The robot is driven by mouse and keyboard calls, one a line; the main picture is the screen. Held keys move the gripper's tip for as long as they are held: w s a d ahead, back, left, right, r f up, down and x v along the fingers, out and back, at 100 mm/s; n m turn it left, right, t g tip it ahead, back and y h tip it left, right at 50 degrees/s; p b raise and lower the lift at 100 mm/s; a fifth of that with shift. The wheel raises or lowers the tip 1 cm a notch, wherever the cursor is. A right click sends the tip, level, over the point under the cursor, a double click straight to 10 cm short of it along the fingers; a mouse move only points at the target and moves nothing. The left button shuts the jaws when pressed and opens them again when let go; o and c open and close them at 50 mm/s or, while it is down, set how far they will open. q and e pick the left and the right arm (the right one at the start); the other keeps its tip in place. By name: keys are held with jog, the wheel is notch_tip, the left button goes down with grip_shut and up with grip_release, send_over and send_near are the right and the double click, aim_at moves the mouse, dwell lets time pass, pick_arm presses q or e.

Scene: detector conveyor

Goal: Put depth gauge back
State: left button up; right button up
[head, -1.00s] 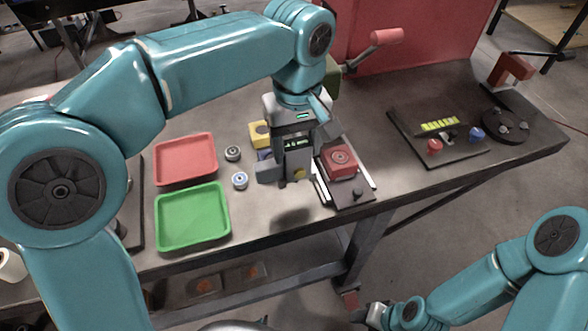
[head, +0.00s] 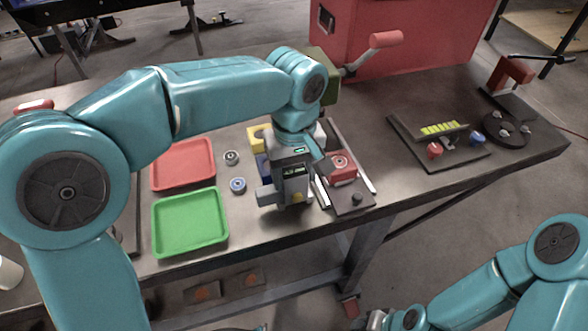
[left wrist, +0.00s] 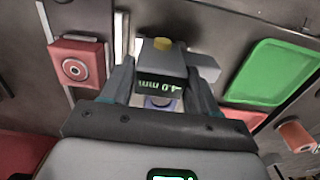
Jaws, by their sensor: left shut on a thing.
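My left gripper (head: 300,160) is shut on the depth gauge (head: 270,197), a grey block with a lit green display and a yellow button. In the left wrist view the gauge (left wrist: 160,62) sits between the two fingers (left wrist: 160,88), its readout facing the camera. In the head view it is upright, low over the bench or touching it; I cannot tell which. It is just left of the rail fixture (head: 352,198) that carries a red block (head: 343,170). My right gripper (head: 376,320) is partly cut off at the bottom edge, away from the bench.
A red tray (head: 183,163) and a green tray (head: 190,222) lie to the left. Two small round parts (head: 237,185) (head: 231,157) lie between trays and gauge. Yellow and blue blocks (head: 257,137) stand behind the gauge. A dark plate (head: 455,158) with parts is at right.

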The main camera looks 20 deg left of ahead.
pick_arm(q)
jog(key=shift+f, duration=0.25)
jog(key=o, duration=1.4)
jog(key=shift+r, duration=0.3)
notch_tip(320, 180, up, 13)
jog(key=shift+f+p, duration=0.15)
jog(key=shift+p, duration=1.05)
